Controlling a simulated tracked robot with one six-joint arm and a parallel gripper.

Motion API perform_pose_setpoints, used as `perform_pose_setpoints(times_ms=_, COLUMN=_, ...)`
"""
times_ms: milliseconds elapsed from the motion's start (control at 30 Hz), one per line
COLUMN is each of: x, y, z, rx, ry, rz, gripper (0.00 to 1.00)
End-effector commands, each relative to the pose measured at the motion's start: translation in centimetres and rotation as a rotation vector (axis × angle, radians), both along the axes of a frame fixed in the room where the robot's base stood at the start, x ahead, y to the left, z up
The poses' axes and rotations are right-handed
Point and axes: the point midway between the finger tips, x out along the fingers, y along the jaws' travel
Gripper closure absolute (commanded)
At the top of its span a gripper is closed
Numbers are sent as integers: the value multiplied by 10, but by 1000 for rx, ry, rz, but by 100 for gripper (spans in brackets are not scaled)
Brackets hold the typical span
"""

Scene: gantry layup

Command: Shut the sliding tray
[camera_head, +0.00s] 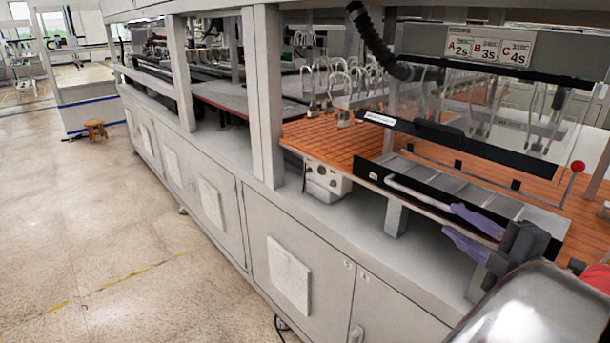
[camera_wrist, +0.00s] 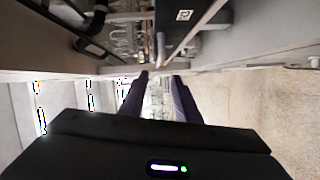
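The sliding tray (camera_head: 368,175) has a black front with a small label, and its light divided inside is exposed, so it stands at least partly out. A pale bar handle (camera_head: 410,189) runs along its front. My gripper (camera_head: 451,220) has purple fingers, apart and empty, near the right part of the handle. In the wrist view my gripper (camera_wrist: 160,76) also shows its fingers spread. The tray's black labelled front (camera_wrist: 200,22) and a grey bar, likely the handle (camera_wrist: 161,48), are ahead of the tips. I cannot tell whether the fingers touch the handle.
A brown slatted bed (camera_head: 330,137) and a clear guard (camera_head: 500,110) lie behind the tray. Grey cabinets (camera_head: 310,275) stand below it. A red knob (camera_head: 577,167) is at the right.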

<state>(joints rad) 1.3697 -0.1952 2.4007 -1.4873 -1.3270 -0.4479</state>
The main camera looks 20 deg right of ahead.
Motion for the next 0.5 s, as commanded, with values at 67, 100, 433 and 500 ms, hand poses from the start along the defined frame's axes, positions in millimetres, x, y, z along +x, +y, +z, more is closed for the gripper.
perform_pose_setpoints(times_ms=67, x=6, y=0, z=-1, rx=0, ry=1, rz=2, gripper=71)
perform_pose_setpoints(times_ms=100, x=9, y=0, z=-1, rx=0, ry=2, rz=2, gripper=71)
perform_pose_setpoints(times_ms=433, x=42, y=0, z=-4, rx=1, ry=1, rz=4, gripper=71)
perform_pose_setpoints(times_ms=500, x=49, y=-1, z=-4, rx=1, ry=1, rz=3, gripper=71)
